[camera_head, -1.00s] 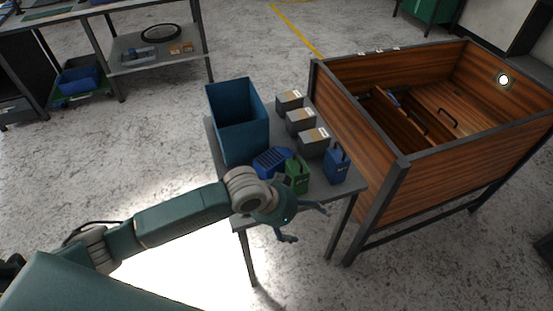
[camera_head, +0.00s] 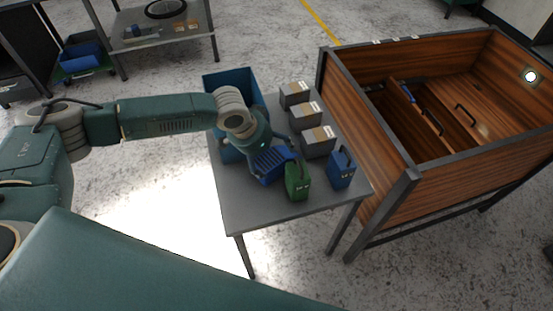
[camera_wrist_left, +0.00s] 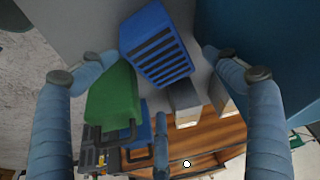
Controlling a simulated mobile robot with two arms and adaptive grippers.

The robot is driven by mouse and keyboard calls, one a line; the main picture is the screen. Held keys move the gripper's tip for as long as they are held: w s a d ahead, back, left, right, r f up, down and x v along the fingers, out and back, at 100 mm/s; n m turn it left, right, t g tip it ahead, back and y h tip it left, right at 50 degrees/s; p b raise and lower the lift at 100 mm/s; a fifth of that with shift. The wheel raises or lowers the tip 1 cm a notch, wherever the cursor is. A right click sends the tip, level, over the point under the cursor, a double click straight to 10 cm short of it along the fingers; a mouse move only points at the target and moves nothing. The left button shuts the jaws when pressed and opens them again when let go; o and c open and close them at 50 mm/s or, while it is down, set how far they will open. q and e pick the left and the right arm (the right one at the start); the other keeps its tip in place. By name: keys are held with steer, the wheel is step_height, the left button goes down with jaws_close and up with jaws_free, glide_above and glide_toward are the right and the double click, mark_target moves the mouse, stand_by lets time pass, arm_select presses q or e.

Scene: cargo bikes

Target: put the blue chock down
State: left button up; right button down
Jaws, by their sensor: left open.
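The blue chock (camera_head: 273,166), a ribbed block, appears to rest on the small grey table (camera_head: 260,208), beside a green can. In the left wrist view the blue chock (camera_wrist_left: 157,45) shows its dark slots between my spread fingers. My left gripper (camera_head: 272,156) is over the chock in the head view and partly covers it. In the left wrist view my left gripper (camera_wrist_left: 162,60) is open, with fingers on both sides of the chock; I cannot tell whether any touches it. My right gripper is not in view.
The green can (camera_head: 297,182) and a blue can (camera_head: 341,170) stand close to the chock. Labelled boxes (camera_head: 318,142) line the table's right side; a blue bin (camera_head: 230,78) stands behind my gripper. A wooden cargo box (camera_head: 400,190) is at the right. The table's front is clear.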

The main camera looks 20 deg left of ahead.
mark_target(274, 162)
arm_select(q)
steer(key=shift+s+d+f, duration=0.1)
steer(key=shift+d+f, duration=0.05)
steer(key=shift+f, duration=0.2)
steer(key=shift+d+f, duration=0.1)
steer(key=shift+f, duration=0.35)
steer(key=p+x, duration=0.1)
steer(key=x, duration=0.3)
steer(key=shift+w+d+f, duration=0.2)
steer(key=shift+w+f, duration=0.1)
steer(key=shift+f, duration=0.35)
steer(key=shift+s+r, duration=0.15)
steer(key=c, duration=1.4)
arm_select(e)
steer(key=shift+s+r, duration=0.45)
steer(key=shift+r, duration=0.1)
